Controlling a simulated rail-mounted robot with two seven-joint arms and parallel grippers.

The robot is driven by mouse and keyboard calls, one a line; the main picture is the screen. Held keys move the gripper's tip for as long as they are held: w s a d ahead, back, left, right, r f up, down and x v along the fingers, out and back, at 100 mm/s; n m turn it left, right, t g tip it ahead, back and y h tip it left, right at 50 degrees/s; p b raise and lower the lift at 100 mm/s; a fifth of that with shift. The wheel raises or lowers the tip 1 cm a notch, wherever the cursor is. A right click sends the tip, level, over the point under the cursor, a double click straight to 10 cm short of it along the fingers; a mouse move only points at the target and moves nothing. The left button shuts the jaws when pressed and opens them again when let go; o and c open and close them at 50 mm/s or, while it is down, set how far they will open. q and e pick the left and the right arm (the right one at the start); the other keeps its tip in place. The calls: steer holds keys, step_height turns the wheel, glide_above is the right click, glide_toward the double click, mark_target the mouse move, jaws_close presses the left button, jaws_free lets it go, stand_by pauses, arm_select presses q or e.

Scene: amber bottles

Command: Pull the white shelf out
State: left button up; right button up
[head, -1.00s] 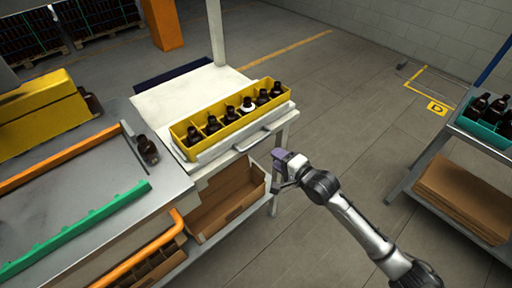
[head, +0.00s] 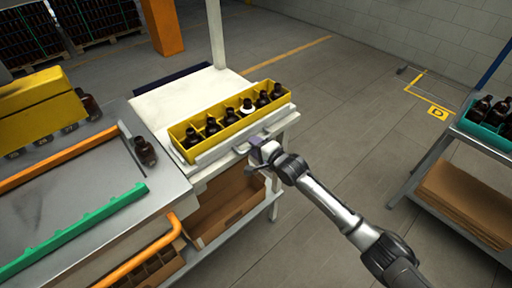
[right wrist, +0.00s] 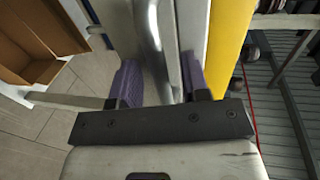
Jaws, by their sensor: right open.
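The white shelf (head: 282,117) sits on the white-topped stand and bears a long yellow bin (head: 222,128) with several dark bottles. A metal bar handle (right wrist: 148,28) runs along the shelf's front; in the head view my gripper covers much of it. My right gripper (head: 256,154) is at the front of the shelf by this handle. In the right wrist view its purple fingers (right wrist: 160,78) are open, with the handle between them and not clamped. My left gripper is not in view.
A brown cardboard box (head: 222,205) stands on the level below. A grey bench (head: 75,195) with orange and green rails and a loose bottle (head: 145,151) is at left. A rack with a teal bin (head: 485,128) stands at right. Open floor (head: 340,130) lies between.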

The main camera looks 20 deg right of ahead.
jaws_close()
stand_by(0.3)
steer(key=f+p+v, duration=0.1)
steer(key=p+v, duration=0.5)
stand_by(0.5)
steer(key=shift+s, duration=0.1)
